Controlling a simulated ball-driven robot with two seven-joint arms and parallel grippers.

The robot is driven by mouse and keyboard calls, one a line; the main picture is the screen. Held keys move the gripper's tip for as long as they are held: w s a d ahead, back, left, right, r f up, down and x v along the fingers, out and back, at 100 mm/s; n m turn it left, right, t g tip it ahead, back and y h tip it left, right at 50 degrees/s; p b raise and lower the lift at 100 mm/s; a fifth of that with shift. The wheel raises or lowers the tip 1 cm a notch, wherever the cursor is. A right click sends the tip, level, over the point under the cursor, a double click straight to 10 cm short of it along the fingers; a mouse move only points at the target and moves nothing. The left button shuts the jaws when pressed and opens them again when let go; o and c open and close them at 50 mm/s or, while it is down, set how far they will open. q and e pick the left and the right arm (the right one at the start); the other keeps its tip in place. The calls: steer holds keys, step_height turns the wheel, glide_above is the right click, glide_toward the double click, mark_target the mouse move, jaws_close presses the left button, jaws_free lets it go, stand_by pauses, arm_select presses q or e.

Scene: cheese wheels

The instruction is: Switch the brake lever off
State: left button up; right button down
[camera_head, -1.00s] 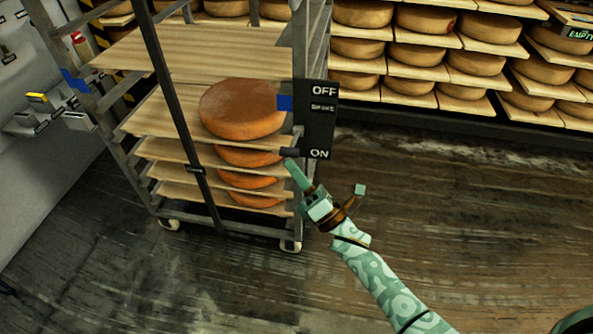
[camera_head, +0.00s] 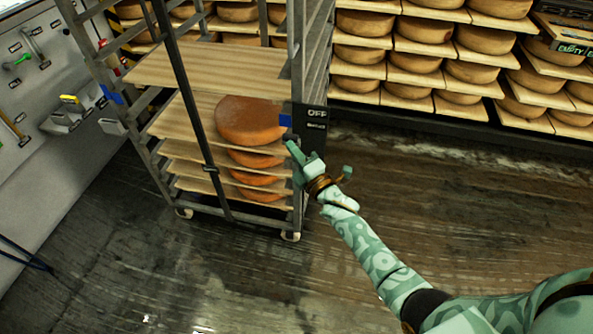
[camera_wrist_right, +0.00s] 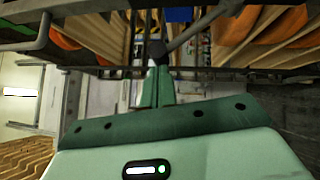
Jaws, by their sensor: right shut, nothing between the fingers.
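The brake panel (camera_head: 316,115) is a dark plate on the right front post of the cheese rack, with OFF at its top. My right arm hides its lower part. The brake lever's dark end (camera_head: 289,137) is below the blue patch on the post, lower than the OFF label. My right gripper (camera_head: 293,149) is shut and empty, with its tips at the lever end from below. In the right wrist view, the dark lever knob (camera_wrist_right: 156,49) is right at the tips of the shut fingers (camera_wrist_right: 155,80), apparently touching them. My left gripper is not in view.
The wheeled rack (camera_head: 297,185) holds orange cheese wheels (camera_head: 250,122) on wooden boards. Shelves of cheese wheels (camera_head: 424,27) line the back. A wall with hanging tools (camera_head: 20,62) is at the left. The floor (camera_head: 240,285) in front is clear.

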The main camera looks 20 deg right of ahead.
mark_target(298, 137)
steer(key=r+p, duration=0.1)
steer(key=w+d+r+m+g+p, duration=0.1)
steer(key=p, duration=0.1)
steer(key=w+r+m+g+p, duration=0.1)
steer(key=shift+w+d+r+h, duration=0.15)
steer(key=shift+d+r+h, duration=0.15)
steer(key=shift+h, duration=0.1)
steer(key=shift+w+d+m+g+p, duration=0.2)
steer(key=shift+w+m+g+p, duration=0.1)
steer(key=shift+m+p, duration=0.1)
steer(key=shift+w+d+r, duration=0.2)
steer(key=shift+w+d, duration=0.05)
steer(key=shift+w, duration=0.15)
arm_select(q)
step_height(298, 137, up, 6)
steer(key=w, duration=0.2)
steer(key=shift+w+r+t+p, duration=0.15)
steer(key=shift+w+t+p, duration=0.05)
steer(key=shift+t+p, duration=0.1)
arm_select(e)
steer(key=shift+w+d+r, duration=0.1)
steer(key=shift+r, duration=0.05)
steer(key=shift+w+d+r, duration=0.1)
steer(key=shift+r, duration=0.1)
